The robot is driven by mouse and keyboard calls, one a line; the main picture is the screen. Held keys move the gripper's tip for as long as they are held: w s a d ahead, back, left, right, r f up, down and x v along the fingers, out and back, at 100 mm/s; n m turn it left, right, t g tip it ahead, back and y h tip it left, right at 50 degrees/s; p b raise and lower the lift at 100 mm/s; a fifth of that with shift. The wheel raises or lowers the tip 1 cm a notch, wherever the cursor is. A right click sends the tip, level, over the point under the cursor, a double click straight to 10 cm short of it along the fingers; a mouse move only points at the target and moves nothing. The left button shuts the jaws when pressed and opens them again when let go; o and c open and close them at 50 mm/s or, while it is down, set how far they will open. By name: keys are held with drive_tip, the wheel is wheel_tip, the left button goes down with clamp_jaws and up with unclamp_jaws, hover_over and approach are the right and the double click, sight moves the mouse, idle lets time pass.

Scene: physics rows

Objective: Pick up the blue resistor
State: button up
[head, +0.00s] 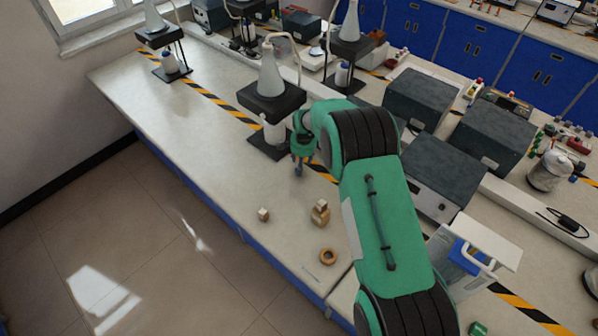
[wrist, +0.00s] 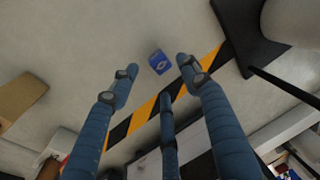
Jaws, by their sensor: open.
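A small blue block (wrist: 159,62) with a pale symbol on its face, which fits the blue resistor, is on the pale bench in the wrist view. It lies just beyond the fingertips, between the left and right fingers, with a third finger below. My gripper (head: 299,167) is open with nothing between its fingers. In the head view it points down over the bench, beside a black stand (head: 272,98). I cannot make out the blue block in the head view.
A small wooden cube (head: 263,214), a stacked wooden piece (head: 320,213) and a wooden ring (head: 328,256) lie nearer the bench's front edge. The stand holds a glass flask (head: 271,75). Grey instrument boxes (head: 420,98) are to the right.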

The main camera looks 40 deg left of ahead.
drive_tip(key=shift+f, duration=0.15)
drive_tip(key=shift+a+f, duration=0.2)
drive_tip(key=shift+f, duration=0.45)
drive_tip(key=shift+a+f, duration=0.15)
drive_tip(key=shift+f, duration=0.45)
drive_tip(key=shift+a+f, duration=0.2)
drive_tip(key=shift+f, duration=0.95)
drive_tip(key=c, duration=1.1)
